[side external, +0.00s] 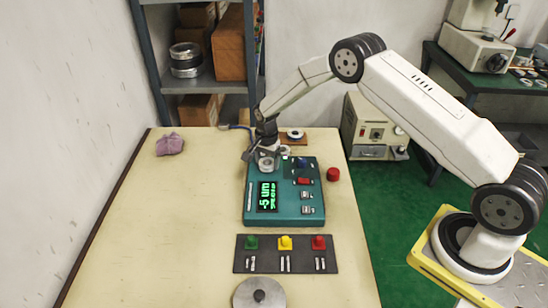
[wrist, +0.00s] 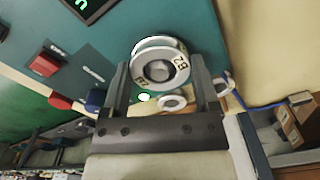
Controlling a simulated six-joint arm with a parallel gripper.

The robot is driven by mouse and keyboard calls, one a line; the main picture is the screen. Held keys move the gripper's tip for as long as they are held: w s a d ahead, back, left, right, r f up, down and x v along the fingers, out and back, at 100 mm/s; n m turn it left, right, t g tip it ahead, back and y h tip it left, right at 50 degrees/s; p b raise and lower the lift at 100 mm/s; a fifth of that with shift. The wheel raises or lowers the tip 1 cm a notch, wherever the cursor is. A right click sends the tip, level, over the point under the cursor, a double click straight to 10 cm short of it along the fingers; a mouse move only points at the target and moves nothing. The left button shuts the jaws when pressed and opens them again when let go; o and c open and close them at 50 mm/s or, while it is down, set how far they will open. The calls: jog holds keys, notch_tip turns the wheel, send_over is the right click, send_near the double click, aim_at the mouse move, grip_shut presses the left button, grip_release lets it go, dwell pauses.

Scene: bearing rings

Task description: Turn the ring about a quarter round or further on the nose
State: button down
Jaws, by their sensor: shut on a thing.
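A pale metal ring (wrist: 178,76) with "B2" on its face sits around the rounded nose (wrist: 158,70) of the teal instrument (side external: 258,217) in the wrist view. In the side view the ring (side external: 266,164) is small, at the instrument's back left corner. My gripper (wrist: 159,64) has one finger on each side of the ring and is shut on it. In the side view my gripper (side external: 263,153) comes down from above and behind, partly covering the nose. The instrument's display (side external: 268,196) reads about "-5 um" in green, with a smaller line that I cannot read.
Another ring (wrist: 172,102) lies just behind the nose, close to my gripper. A red knob (side external: 333,174) stands right of the instrument. A dark panel (side external: 286,263) with green, yellow and red buttons and a steel disc (side external: 259,294) lie in front. The table's left is clear except a purple cloth (side external: 170,144).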

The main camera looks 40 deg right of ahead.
jog(key=shift+s+f, duration=0.3)
jog(key=shift+n, duration=1.3)
jog(key=shift+a+n, duration=0.1)
jog(key=shift+n, duration=1.2)
jog(key=shift+w, duration=0.1)
jog(key=shift+n, duration=0.8)
jog(key=shift+f+n, duration=0.1)
jog(key=shift+n, duration=0.4)
